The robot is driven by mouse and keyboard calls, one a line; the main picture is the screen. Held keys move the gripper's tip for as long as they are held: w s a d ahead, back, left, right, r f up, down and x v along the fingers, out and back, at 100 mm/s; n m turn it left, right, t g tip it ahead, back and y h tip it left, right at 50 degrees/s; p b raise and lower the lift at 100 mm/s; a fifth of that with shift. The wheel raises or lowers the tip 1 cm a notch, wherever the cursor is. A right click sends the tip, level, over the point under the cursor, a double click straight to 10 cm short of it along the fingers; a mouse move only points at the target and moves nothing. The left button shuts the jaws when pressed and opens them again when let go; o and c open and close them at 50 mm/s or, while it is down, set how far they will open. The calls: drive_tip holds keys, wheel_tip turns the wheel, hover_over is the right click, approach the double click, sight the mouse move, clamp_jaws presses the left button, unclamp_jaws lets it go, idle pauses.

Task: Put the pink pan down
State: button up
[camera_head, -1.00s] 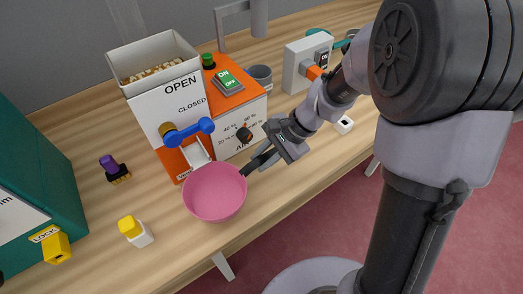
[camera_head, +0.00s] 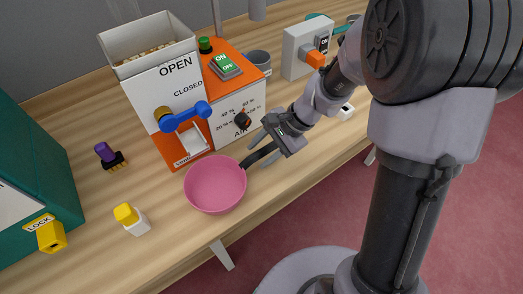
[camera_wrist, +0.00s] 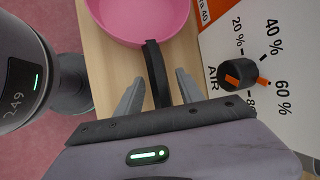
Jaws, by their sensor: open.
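The pink pan (camera_head: 215,185) rests on the wooden table in front of the orange and white machine. Its black handle (camera_head: 260,154) points right toward my gripper (camera_head: 270,141). In the wrist view the pink pan (camera_wrist: 140,15) is at the top, and the black handle (camera_wrist: 156,75) runs down between the two grey fingers of my gripper (camera_wrist: 158,90). The fingers are open, with a gap on each side of the handle. The handle's near end is hidden by the gripper body.
The machine (camera_head: 190,95) with a blue lever (camera_head: 185,116) and an air dial (camera_head: 242,119) stands close behind the pan. A yellow and white block (camera_head: 131,218) and a purple switch (camera_head: 106,153) are to the left. The table's front edge is near the pan.

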drive_tip(key=p+v, duration=0.4)
drive_tip(key=v, duration=0.9)
drive_tip(key=s+r+n+t+h, duration=0.4)
drive_tip(key=s+r, duration=0.8)
drive_tip(key=s, duration=0.3)
drive_tip(key=shift+s+n+t, duration=0.2)
drive_tip(key=shift+n+t, duration=0.5)
drive_tip(key=shift+n, duration=0.4)
wheel_tip(320, 180, down, 4)
drive_tip(key=b, duration=0.3)
drive_tip(key=shift+r, duration=0.1)
